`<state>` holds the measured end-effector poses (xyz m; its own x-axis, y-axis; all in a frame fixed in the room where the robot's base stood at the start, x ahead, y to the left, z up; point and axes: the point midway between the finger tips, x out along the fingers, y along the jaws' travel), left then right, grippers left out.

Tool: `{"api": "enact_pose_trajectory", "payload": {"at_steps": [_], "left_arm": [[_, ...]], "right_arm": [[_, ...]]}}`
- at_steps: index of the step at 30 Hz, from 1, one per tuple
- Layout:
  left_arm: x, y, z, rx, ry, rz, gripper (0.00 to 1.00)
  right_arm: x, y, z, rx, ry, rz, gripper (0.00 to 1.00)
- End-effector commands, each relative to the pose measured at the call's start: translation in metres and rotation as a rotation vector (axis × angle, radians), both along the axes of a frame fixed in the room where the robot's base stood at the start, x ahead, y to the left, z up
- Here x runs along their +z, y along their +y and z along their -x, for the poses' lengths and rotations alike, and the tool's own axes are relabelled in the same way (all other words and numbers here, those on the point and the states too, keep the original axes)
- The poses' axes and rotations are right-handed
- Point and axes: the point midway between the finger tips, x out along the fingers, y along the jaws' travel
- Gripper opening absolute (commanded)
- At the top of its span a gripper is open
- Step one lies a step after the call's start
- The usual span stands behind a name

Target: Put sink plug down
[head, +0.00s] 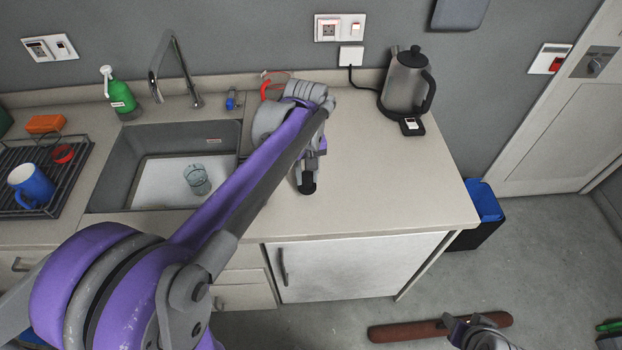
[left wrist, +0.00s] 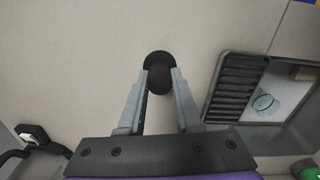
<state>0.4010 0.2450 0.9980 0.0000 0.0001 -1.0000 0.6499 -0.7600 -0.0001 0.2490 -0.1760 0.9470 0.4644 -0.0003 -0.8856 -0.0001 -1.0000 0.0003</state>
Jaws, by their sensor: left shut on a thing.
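The sink plug (head: 308,185) is a small black piece with a round, wider end. My left gripper (head: 308,172) is shut on it over the pale countertop, right of the sink. In the left wrist view the plug (left wrist: 159,60) sits between the two fingertips of my left gripper (left wrist: 159,76). I cannot tell if the plug touches the counter. The sink (head: 110,185) holds a clear glass (head: 197,180). My right gripper (head: 474,328) shows only in part at the bottom edge, and its jaws are unclear.
A grey kettle (head: 406,82) stands at the counter's back right. A red-handled item (head: 272,84) is partly behind my left arm. A green bottle (head: 118,97) stands behind the sink, and a dish rack (head: 70,172) with a blue mug (head: 32,185) is left. Counter (head: 400,190) to the right is clear.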

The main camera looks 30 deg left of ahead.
Motion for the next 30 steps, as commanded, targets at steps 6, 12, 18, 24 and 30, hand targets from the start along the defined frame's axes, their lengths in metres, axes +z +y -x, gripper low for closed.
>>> {"api": "enact_pose_trajectory", "payload": {"at_steps": [6,12,18,24,30], "left_arm": [[-0.032,0.0,0.0,0.0,0.0,0.0,0.0],[-0.041,0.0,0.0,0.0,0.0,0.0,0.0],[-0.041,0.0,0.0,0.0,0.0,0.0,0.0],[-0.044,0.0,0.0,0.0,0.0,0.0,0.49],[-0.044,0.0,0.0,0.0,0.0,0.0,0.63]], "right_arm": [[-0.002,0.0,0.001,0.0,0.002,0.0,0.5],[-0.003,0.0,0.001,0.0,0.002,0.0,0.5],[-0.003,0.0,0.001,0.0,0.002,0.0,0.5],[-0.006,0.0,0.002,0.0,0.004,0.0,0.5],[-0.005,0.0,0.002,0.0,0.004,0.0,0.5]]}}
